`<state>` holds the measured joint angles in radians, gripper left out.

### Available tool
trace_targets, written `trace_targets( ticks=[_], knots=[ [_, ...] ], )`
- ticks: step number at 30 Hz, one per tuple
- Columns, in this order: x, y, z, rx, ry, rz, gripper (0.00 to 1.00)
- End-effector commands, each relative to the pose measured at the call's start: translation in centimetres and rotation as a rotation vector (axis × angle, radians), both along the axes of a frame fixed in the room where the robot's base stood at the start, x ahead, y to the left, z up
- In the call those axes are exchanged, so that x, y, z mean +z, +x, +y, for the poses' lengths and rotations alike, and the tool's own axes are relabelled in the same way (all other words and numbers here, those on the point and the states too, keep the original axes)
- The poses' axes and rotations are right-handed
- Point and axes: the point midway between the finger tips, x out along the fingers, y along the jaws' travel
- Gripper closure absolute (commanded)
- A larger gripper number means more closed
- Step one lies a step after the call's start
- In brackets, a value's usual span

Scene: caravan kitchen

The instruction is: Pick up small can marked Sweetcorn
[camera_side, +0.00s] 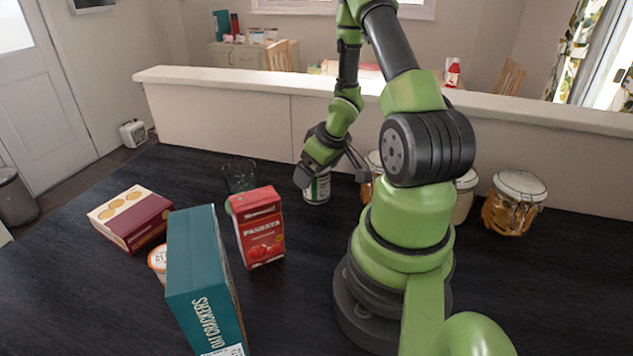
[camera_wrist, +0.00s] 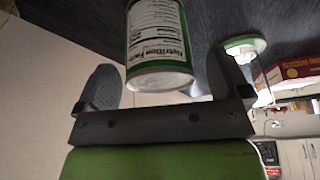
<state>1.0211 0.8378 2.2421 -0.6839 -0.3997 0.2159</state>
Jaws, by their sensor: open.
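A small can (camera_side: 317,188) with a green and white label stands upright on the dark worktop, under my gripper (camera_side: 333,175). The gripper points down and is open, with a finger to each side of the can in the side view. In the wrist view, the can (camera_wrist: 158,42) shows its nutrition panel, and its near end lies between the two spread fingers of my gripper (camera_wrist: 163,78). The name Sweetcorn cannot be read in either view.
Further left are a teal crackers box (camera_side: 200,280), a maroon box (camera_side: 131,217) and a partly hidden tub (camera_side: 157,260). Clip-lid jars (camera_side: 513,205) stand right, along the low wall (camera_side: 220,105).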

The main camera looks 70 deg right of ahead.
Motion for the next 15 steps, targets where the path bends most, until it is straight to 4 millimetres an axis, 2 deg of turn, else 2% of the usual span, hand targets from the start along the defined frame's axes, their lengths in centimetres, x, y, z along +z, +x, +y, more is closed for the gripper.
trace_targets(
  ticks=[5,13,14,15],
  knots=[
    [-1.8,0.7,-0.2,0.0,0.001,0.0,0.05],
    [-1.9,0.8,-0.3,0.001,-0.001,-0.001,0.05],
    [-1.9,0.8,-0.3,0.001,-0.001,-0.001,0.1],
    [-1.9,0.8,-0.3,0.001,-0.001,-0.001,0.19]
  ],
)
